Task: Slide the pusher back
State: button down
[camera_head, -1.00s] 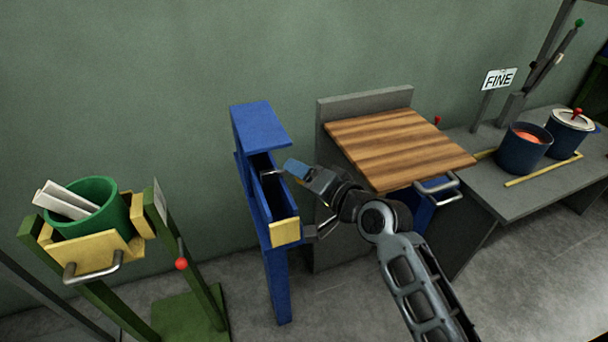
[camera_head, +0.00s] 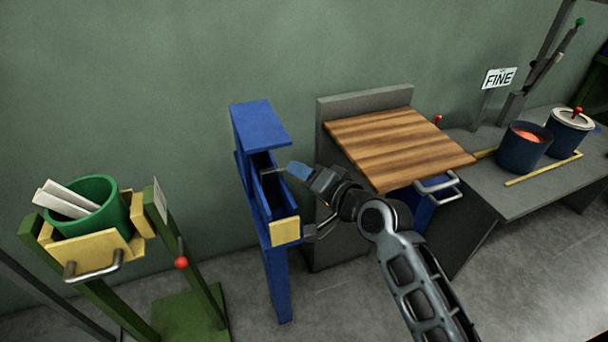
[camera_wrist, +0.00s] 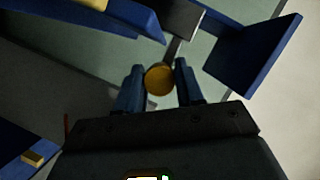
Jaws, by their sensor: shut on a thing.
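A blue stand (camera_head: 278,275) carries a narrow open trough with a yellow front block (camera_head: 285,230). The pusher shows in the head view as a thin grey rod (camera_head: 272,169) reaching from inside the trough toward my gripper (camera_head: 295,170). In the wrist view the pusher's round brass-yellow knob (camera_wrist: 159,79) sits between the two blue fingers of my gripper (camera_wrist: 159,74). Its rod runs up to a dark grey block (camera_wrist: 182,18) between blue walls. My gripper is shut on the knob, above the trough's right side. The knob is hidden in the head view.
A wood-topped grey cabinet (camera_head: 400,142) stands close right of the trough. A yellow tray (camera_head: 90,258) with a green bucket (camera_head: 105,205) stands to the left. Dark pots (camera_head: 523,152) stand on a grey bench (camera_head: 490,193) at the right.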

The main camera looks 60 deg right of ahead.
jog(key=w+d, duration=0.1)
jog(key=w, duration=0.1)
jog(key=w+d, duration=0.1)
jog(key=w, duration=0.1)
jog(key=shift+d, duration=0.35)
jog(key=c, duration=0.7)
grip_release()
jog(key=shift+c, duration=0.2)
jog(key=v, duration=0.7)
jog(key=shift+s+b, duration=0.3)
jog(key=shift+s, duration=0.1)
jog(key=shift+a, duration=0.15)
